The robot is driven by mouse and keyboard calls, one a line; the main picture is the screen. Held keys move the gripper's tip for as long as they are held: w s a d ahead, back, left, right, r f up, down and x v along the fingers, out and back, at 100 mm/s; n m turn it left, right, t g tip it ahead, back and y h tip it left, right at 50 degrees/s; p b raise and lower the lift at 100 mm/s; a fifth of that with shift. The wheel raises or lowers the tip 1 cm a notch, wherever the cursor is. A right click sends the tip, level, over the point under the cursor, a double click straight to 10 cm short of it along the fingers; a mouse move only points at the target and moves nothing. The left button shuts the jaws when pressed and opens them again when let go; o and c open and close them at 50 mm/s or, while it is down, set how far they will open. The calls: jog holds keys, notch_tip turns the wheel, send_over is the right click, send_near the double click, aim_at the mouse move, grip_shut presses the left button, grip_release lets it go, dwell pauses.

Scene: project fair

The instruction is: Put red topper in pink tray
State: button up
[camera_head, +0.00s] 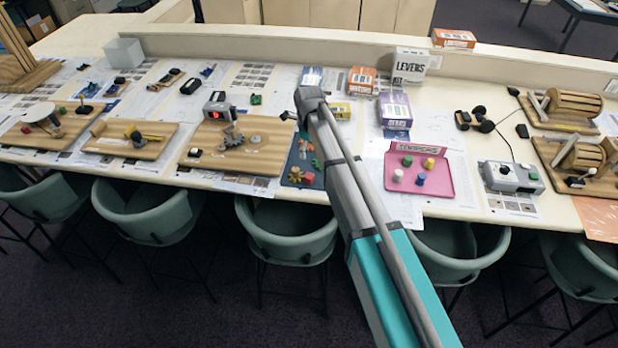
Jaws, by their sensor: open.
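The pink tray (464,202) lies on the table right of my arm, with a raised back panel (420,146) that seems to read "TOPPERS". A small red piece (309,178), possibly the red topper, lies on a dark blue-grey tray (291,178) left of my arm. My gripper (288,115) is at the arm's far end, above and behind that dark tray. It is small and partly hidden by my wrist; it appears empty.
A purple box (395,112) and other boxes stand behind. A wooden board with gears (205,159) is left. A grey device (512,177) is right. Chairs line the front edge.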

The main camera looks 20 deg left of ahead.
aim_at(309, 175)
notch_tip(309, 175, down, 9)
jog(key=b, duration=0.8)
jog(key=shift+r+b, duration=0.2)
jog(key=shift+b, duration=0.1)
jog(key=shift+f, duration=0.1)
dwell(0.4)
jog(key=shift+w+f+b, duration=0.1)
jog(key=shift+f+b, duration=2.4)
jog(key=shift+b, duration=0.1)
jog(key=c, duration=1.1)
jog(key=shift+o, duration=0.2)
jog(key=shift+r, duration=0.15)
